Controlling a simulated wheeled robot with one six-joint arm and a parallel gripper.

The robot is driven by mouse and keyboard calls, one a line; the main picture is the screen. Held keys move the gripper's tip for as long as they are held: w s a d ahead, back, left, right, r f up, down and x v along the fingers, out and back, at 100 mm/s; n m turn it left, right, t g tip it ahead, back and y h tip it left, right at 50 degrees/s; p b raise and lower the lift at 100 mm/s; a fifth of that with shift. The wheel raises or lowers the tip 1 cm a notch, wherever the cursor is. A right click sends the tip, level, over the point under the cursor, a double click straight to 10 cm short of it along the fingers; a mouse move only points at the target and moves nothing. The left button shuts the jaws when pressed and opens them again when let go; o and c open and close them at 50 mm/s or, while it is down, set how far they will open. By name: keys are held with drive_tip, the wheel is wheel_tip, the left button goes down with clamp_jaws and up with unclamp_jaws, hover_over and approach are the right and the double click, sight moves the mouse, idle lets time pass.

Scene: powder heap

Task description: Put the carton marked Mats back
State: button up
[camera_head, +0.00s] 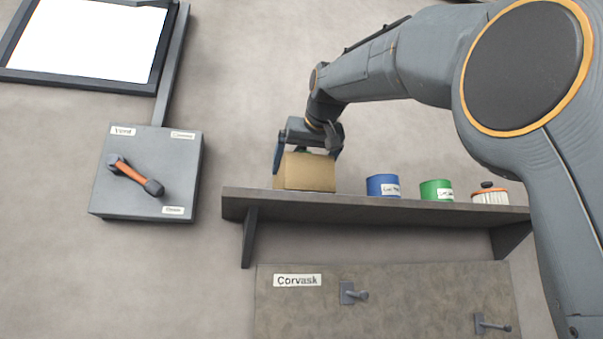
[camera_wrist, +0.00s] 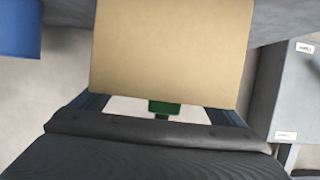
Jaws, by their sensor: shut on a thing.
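A plain tan carton (camera_head: 308,173) is at the left end of the wall shelf (camera_head: 370,208). My gripper (camera_head: 306,160) reaches it from above and is shut on it, one finger on each side. The carton looks upright, at the shelf top; I cannot tell whether it rests its weight there. In the wrist view the carton (camera_wrist: 172,50) fills the middle between the fingers of my gripper (camera_wrist: 165,108). No Mats marking shows on the faces in view.
A blue tin (camera_head: 383,186), a green tin (camera_head: 436,190) and a white-and-orange container (camera_head: 490,194) stand to the right on the shelf. A grey box with an orange-handled lever (camera_head: 137,176) is left. A Corvask panel (camera_head: 400,290) with hooks is below.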

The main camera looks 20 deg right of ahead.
drive_tip(key=shift+f, duration=0.55)
drive_tip(key=shift+f, duration=0.15)
drive_tip(key=o, duration=1.3)
drive_tip(key=b+v, duration=0.3)
drive_tip(key=v, duration=0.9)
